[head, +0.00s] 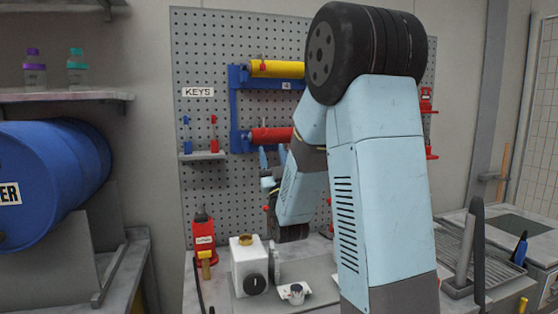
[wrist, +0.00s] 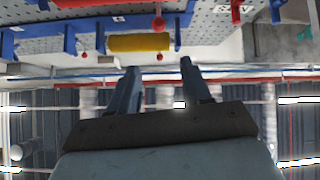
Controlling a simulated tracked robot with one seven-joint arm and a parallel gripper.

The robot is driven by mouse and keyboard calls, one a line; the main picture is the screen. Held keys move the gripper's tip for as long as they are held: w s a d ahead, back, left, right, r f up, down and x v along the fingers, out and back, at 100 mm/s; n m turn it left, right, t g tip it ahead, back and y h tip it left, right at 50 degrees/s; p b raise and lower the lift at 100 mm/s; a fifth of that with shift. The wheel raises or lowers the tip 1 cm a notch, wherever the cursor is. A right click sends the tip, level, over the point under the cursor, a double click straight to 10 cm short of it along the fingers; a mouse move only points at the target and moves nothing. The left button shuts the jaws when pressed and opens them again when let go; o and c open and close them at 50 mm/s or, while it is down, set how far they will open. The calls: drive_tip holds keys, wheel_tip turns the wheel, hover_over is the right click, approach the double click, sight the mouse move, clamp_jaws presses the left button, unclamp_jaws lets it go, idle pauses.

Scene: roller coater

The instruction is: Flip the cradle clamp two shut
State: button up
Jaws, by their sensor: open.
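A blue cradle rack (head: 237,112) hangs on the pegboard. A yellow roller (head: 277,69) lies in its upper arms and a red roller (head: 271,134) in its lower arms. A small red knob (head: 263,66) shows in front of the yellow roller. I cannot tell which clamp is number two or whether it is shut. My gripper (head: 273,158) points up just below and in front of the red roller, open and empty. In the wrist view my open fingers (wrist: 158,70) point toward the yellow roller (wrist: 140,42), with red ball knobs (wrist: 157,22) near it.
A key shelf (head: 203,155) juts from the pegboard left of the rack. My arm hides the rack's right part.

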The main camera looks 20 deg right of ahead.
drive_tip(key=s, duration=0.6)
drive_tip(key=shift+a, duration=0.2)
drive_tip(key=shift+s, duration=0.1)
